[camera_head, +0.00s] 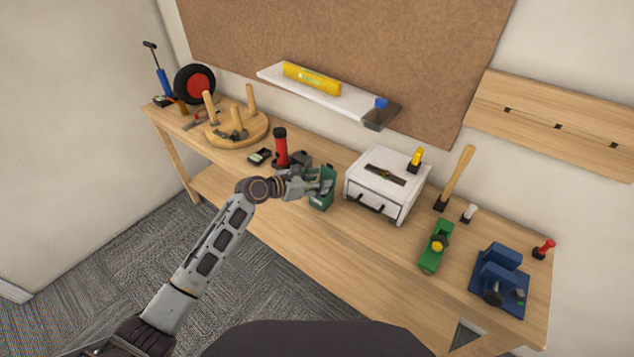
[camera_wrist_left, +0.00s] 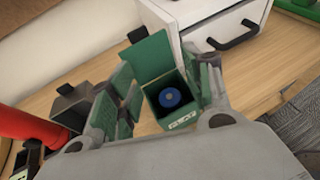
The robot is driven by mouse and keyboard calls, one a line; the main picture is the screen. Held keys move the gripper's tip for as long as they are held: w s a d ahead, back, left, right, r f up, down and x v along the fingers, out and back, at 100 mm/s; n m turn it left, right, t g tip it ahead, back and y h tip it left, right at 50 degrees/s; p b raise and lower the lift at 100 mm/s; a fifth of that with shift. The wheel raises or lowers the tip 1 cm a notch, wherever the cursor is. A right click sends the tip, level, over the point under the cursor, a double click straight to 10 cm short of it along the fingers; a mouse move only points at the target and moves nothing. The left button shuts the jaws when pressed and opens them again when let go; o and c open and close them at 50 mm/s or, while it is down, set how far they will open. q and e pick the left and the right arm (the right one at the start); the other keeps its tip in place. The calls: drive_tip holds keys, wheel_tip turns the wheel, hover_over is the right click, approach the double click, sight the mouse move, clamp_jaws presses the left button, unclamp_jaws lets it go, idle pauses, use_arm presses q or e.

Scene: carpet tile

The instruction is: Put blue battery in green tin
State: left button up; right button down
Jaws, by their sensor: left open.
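The green tin (camera_head: 321,202) stands on the workbench just left of the white drawer box, and its lid is raised. In the left wrist view the tin (camera_wrist_left: 160,117) is right in front of my left gripper, with a light label on its front. The blue battery (camera_wrist_left: 170,98) shows as a round blue end inside the tin's opening. My left gripper (camera_head: 322,186) is open above and beside the tin; its fingers show either side of the tin in the left wrist view (camera_wrist_left: 165,105). Whether a finger touches the tin I cannot tell. My right gripper is not in view.
The white drawer box (camera_head: 386,184) stands close right of the tin. A red flashlight (camera_head: 281,148) stands to its left, with a dark box near it. A green plane (camera_head: 436,247) and a blue vise (camera_head: 499,280) are farther right. The bench front is clear.

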use_arm(q)
drive_tip(key=v, duration=1.2)
drive_tip(key=shift+r, duration=0.3)
drive_tip(key=shift+f, duration=0.1)
idle(0.5)
